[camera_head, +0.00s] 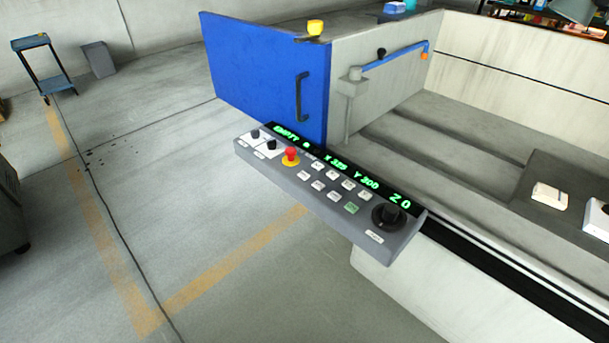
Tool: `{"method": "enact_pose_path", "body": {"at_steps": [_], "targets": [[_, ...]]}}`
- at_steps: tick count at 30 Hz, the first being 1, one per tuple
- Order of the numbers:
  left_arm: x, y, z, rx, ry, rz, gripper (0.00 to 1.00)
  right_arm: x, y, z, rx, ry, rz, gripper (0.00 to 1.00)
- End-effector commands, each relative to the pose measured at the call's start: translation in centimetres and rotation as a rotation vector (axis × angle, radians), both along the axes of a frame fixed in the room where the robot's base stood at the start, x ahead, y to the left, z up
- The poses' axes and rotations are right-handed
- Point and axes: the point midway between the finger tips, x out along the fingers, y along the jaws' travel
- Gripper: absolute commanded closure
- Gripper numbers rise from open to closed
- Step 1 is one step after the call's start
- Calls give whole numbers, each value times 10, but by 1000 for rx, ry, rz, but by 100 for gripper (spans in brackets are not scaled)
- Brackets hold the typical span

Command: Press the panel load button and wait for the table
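The grey control panel (322,222) juts out from the machine in the middle of the view. Its green display (348,165) seems to read EMPTY, X 325, Y 200 and Z 0. Two rows of small pale buttons (333,186) sit below the display, and one button (351,208) is green. The button labels are too small to read, so I cannot tell which is the load button. A red stop button (291,154) on a yellow ring and a black knob (389,214) are also on the panel. Neither gripper is in view.
The machine's blue door (262,80) with a black handle stands behind the panel. The machine's trough (440,150) lies to the right, with a dark block (560,190) in it. A blue trolley (42,68) and grey bin (99,59) stand far left. The floor before the panel is clear.

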Motion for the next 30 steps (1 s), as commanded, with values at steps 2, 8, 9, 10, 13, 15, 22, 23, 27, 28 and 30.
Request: {"method": "enact_pose_path", "body": {"at_steps": [2,8,9,10,13,15,22,23,27,28,30], "targets": [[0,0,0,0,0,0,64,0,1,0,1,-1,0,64],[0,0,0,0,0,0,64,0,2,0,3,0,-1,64],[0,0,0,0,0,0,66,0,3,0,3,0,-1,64],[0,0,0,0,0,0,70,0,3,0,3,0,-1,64],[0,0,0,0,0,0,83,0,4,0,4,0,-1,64],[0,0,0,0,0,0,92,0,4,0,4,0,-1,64],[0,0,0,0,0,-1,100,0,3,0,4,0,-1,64],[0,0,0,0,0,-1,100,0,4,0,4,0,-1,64],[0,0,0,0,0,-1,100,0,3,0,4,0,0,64],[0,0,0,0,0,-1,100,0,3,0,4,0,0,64],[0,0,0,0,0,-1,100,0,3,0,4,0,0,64]]}}
